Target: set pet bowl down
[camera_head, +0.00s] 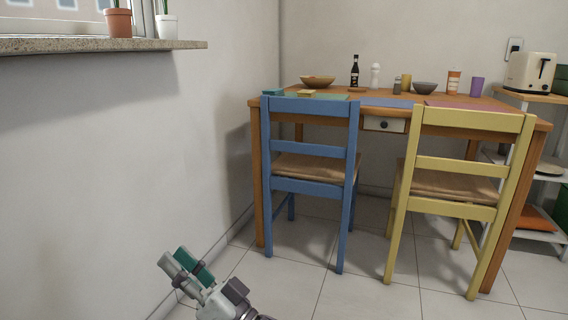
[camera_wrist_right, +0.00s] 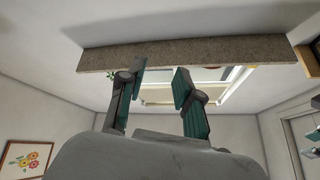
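My right gripper (camera_head: 176,257) is low at the bottom of the head view, in front of the left wall and above the tiled floor. In the right wrist view its two fingers (camera_wrist_right: 160,76) stand apart with nothing between them, below the underside of a stone sill. No thing that I can tell to be the pet bowl shows in either view. A shallow wooden bowl (camera_head: 318,81) and a grey bowl (camera_head: 425,88) stand on the table, far from the gripper.
A window sill (camera_head: 95,45) with potted plants juts out at upper left. A blue chair (camera_head: 310,188) and a yellow chair (camera_head: 462,150) stand before the wooden table (camera_head: 535,124). A toaster (camera_head: 530,72) is on the right shelf. Floor (camera_head: 345,296) in front is clear.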

